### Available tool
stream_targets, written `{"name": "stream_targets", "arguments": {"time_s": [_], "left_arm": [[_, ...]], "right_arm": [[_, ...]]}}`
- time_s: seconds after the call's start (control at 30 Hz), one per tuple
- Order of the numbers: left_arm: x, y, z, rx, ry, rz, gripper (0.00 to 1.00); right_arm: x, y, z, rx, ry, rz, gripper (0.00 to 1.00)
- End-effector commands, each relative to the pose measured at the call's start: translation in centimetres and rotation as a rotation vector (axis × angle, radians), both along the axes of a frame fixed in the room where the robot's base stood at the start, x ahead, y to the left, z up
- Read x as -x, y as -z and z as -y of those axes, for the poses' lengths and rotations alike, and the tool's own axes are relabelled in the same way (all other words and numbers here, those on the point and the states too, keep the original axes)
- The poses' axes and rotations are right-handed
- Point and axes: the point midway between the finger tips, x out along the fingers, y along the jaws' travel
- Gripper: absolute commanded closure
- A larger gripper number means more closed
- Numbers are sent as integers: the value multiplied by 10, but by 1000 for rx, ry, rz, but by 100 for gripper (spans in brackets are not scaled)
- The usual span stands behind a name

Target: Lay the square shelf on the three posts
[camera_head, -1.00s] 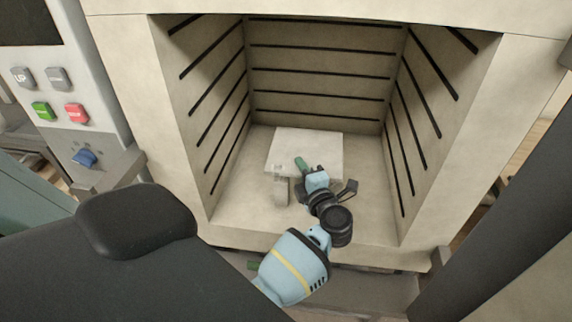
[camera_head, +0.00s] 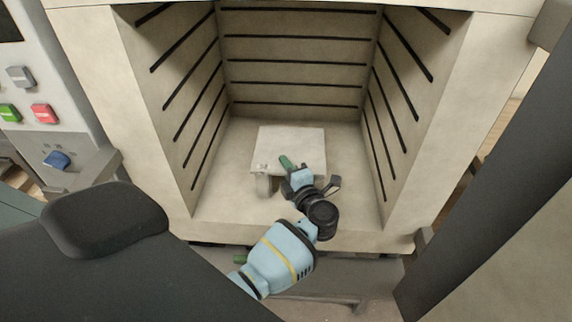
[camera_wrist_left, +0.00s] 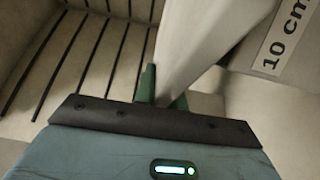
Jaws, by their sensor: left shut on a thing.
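The square shelf (camera_head: 300,141) is a pale flat slab inside the kiln, roughly level. My left gripper (camera_head: 288,163) has its green fingers shut on the shelf's front edge. In the left wrist view the slab (camera_wrist_left: 200,35) runs up from between the green fingers (camera_wrist_left: 163,92). One pale post (camera_head: 264,184) stands on the kiln floor under the shelf's front left corner. I cannot tell whether shelf and post touch. A post with a "10 cm" label (camera_wrist_left: 285,38) is close on the right in the wrist view. The other posts are hidden. My right gripper is not in view.
The kiln chamber's side walls (camera_head: 178,95) and back wall (camera_head: 297,78) carry dark horizontal grooves. Bare kiln floor (camera_head: 350,195) lies right of the shelf. The front sill (camera_head: 365,238) runs below my left wrist. A button panel (camera_head: 42,112) stands at the left.

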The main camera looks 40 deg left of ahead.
Motion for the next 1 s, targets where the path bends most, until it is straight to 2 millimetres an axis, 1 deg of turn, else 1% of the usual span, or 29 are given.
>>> {"name": "stream_targets", "arguments": {"time_s": [0.03, 0.47, 0.5, 0.63, 0.9, 1.0], "left_arm": [[-1, -4, 0, -4, 0, 10, 100], [-1, 6, 0, -4, 0, 8, 100], [0, 9, 0, 0, 0, 0, 84], [0, 8, 0, -1, 0, 0, 67], [0, 9, 0, 0, 0, 0, 66], [0, 3, 0, -1, 0, 2, 66]], "right_arm": [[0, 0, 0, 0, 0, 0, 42], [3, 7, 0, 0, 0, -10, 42], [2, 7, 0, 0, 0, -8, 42], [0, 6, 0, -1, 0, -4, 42], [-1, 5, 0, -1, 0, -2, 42], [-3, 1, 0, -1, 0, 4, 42]]}}
